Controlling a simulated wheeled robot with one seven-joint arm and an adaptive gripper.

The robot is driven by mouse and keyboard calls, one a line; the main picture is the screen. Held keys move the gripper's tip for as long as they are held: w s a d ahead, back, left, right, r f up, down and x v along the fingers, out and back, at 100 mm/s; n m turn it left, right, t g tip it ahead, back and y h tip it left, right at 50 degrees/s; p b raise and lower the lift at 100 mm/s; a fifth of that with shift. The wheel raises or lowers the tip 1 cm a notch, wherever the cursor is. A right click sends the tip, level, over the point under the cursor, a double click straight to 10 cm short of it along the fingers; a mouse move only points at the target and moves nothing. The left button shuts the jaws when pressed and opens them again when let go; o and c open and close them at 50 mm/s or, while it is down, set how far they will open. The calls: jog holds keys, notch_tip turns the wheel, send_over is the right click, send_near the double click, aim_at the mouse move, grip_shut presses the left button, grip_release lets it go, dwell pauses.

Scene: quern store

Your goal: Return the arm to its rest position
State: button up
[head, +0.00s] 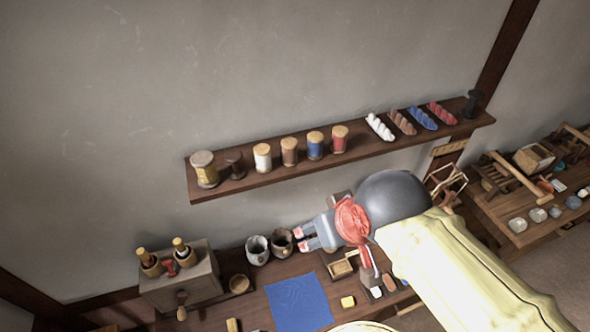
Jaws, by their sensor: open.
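My arm reaches in from the lower right, with a pale cover, a dark rounded joint and a red wrist part. My gripper (301,239) points left, its two grey-blue fingers apart with reddish tips and nothing between them. In this view it lies over the back of the workbench, just right of two small mugs, a grey one (257,250) and a brown one (282,243). I cannot tell whether the fingers touch the brown mug. My arm hides part of the bench.
A wall shelf (270,178) above holds spools and coloured twists. Another table (520,232) with bowls and wooden tools stands right.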

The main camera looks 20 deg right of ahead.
notch_tip(320, 180, down, 26)
jog(key=b, duration=2.6)
jog(key=shift+f, duration=0.2)
